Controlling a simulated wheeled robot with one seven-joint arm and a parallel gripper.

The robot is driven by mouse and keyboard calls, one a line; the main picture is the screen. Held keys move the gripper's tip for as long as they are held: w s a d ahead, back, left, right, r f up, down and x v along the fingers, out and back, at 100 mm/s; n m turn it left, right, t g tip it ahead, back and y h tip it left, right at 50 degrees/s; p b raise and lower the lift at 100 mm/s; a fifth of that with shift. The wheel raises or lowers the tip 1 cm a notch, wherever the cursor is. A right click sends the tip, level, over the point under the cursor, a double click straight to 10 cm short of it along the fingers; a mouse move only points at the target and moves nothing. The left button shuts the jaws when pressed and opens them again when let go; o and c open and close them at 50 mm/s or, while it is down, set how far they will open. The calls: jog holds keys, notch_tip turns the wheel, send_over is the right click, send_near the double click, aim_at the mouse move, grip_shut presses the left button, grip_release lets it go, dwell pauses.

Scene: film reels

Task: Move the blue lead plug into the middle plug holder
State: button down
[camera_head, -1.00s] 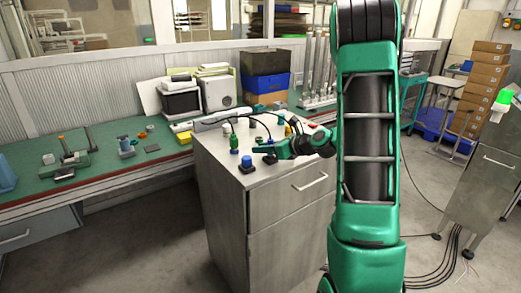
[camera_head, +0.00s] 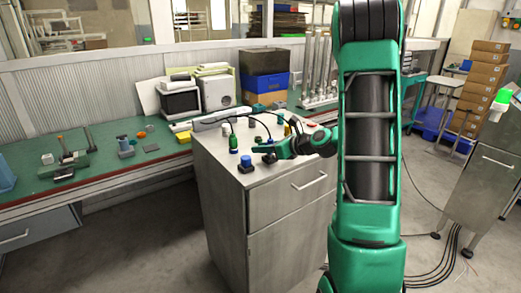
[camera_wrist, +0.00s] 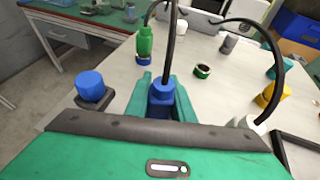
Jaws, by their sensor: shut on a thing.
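The blue lead plug (camera_wrist: 160,95) stands upright between the teal fingers of my gripper (camera_wrist: 162,102) in the wrist view, with a black cable rising from its top. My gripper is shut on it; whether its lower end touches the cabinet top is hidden. In the head view my gripper (camera_head: 268,149) is over the cabinet's near part. A green plug (camera_wrist: 145,42) with a cable stands beyond it to the left, on a blue base. A small green-and-black ring (camera_wrist: 203,71) lies right of that plug. I cannot tell which item is the middle plug holder.
A blue block on a dark base (camera_wrist: 92,88) stands left of my gripper. A white plug (camera_wrist: 247,126) with a cable and a yellow piece (camera_wrist: 272,95) stand to the right. The metal cabinet (camera_head: 212,154) has bare room between the ring and my gripper.

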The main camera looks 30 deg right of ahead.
jog(key=shift+f, duration=0.6)
jog(key=c, duration=1.8)
grip_release()
jog(key=shift+s+r, duration=0.1)
jog(key=shift+v, duration=5.45)
